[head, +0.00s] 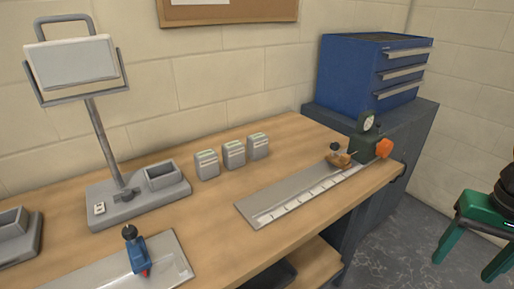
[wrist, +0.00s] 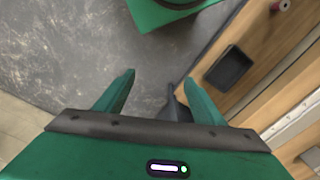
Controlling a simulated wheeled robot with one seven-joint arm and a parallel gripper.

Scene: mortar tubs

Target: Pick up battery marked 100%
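Three small grey box-shaped units, which look like the batteries, stand upright in a row on the wooden bench in the head view: a left one (head: 207,165), a middle one (head: 233,154) and a right one (head: 257,147). Each has a pale greenish top. Their markings are too small to read, so I cannot tell which says 100%. My green gripper (head: 463,267) is at the right edge of the head view, off the bench and far from them. In the wrist view my gripper (wrist: 159,78) has its fingers apart with nothing between them. No battery shows there.
A grey stand with a tilted panel (head: 75,63) is left of the batteries. A metal plate with a gauge device (head: 367,142) lies to their right. A blue drawer cabinet (head: 365,75) stands behind. A blue-and-red tool (head: 135,252) is in front. Bench between is clear.

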